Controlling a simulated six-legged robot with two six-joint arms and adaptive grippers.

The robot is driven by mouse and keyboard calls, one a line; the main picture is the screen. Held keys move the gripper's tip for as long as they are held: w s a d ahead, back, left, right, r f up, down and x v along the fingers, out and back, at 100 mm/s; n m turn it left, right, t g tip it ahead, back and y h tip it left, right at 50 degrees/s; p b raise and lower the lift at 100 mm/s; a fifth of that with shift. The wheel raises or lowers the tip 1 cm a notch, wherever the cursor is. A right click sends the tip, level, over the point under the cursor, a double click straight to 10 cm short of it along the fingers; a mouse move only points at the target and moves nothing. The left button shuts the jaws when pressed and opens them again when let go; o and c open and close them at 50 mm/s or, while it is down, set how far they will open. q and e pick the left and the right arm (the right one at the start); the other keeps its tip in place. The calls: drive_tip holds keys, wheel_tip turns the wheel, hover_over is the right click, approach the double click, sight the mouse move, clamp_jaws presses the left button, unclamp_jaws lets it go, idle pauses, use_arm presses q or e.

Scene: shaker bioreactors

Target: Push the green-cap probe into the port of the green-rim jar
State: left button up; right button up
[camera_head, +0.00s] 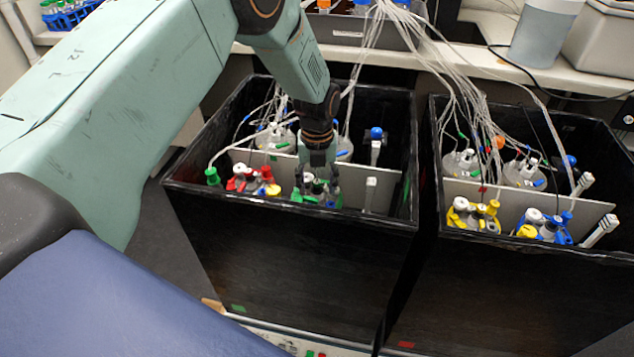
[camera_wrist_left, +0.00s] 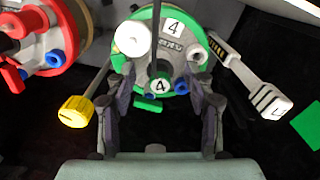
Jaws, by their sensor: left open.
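The green-rim jar (camera_head: 327,200) stands in the front of the left black box, partly hidden by my left gripper (camera_head: 318,180). In the left wrist view the jar (camera_wrist_left: 184,27) has a white label marked 4, a white cap and blue ports. A green cap with a round 4 label (camera_wrist_left: 160,87), seemingly the green-cap probe, lies between the open fingers of my left gripper (camera_wrist_left: 160,76). A dark cable or rod rises from it. I cannot tell whether the fingers touch it or how deep it sits. My right gripper is not in view.
A red-rim jar (camera_wrist_left: 40,42) stands close on the left, with a yellow knob (camera_wrist_left: 76,111) between. A white handle (camera_wrist_left: 265,88) leans on the right. Another green cap (camera_head: 213,176) is at the box's left corner. A second black box (camera_head: 520,290) stands right; cables hang overhead.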

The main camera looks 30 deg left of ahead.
use_arm(q)
wheel_tip(320, 180, up, 12)
idle(0.5)
